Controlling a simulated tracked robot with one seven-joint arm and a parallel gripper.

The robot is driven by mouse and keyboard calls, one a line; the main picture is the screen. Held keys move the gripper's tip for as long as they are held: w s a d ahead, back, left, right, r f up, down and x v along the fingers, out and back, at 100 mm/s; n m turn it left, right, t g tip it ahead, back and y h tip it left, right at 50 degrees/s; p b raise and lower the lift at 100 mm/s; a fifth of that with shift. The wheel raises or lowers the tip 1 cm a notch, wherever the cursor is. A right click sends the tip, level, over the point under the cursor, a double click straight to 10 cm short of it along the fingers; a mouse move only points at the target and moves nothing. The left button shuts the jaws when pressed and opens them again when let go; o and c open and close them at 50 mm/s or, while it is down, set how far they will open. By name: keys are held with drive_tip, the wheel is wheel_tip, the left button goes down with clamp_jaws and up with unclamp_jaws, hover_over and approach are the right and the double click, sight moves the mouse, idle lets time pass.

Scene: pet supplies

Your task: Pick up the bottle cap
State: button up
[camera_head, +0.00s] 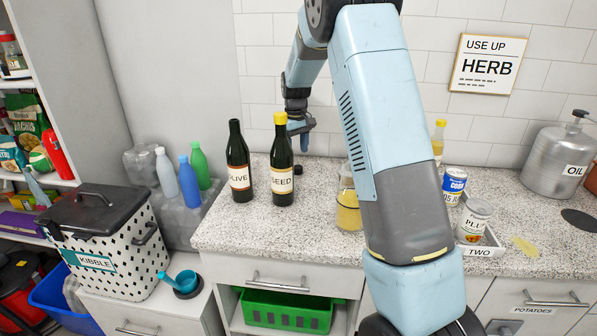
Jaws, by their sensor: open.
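A small dark round piece (298,168), which looks like the bottle cap, lies on the speckled counter (262,236) just right of the SEED bottle (281,165). The SEED bottle is dark with a yellow top and stands upright. A dark OLIVE bottle (238,165) stands upright to its left. My gripper (301,137) points down above and slightly right of the dark piece in the picture, apart from it. It is open, with nothing seen between the fingers. One finger is seen mostly edge-on, and the SEED bottle stands close to its left.
A jar of yellow contents (348,208) stands right of the bottles, partly behind my arm. Cans (474,220) and a yellow-topped bottle (438,142) stand farther right. A metal OIL can (556,160) is at the right. The counter front between the bottles and jar is clear.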

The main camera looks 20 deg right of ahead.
sight(298, 167)
drive_tip(key=shift+d+f, duration=0.15)
drive_tip(key=shift+f, duration=1.45)
drive_tip(key=shift+d+f, duration=0.15)
drive_tip(key=shift+f, duration=1.4)
drive_tip(key=c, duration=1.1)
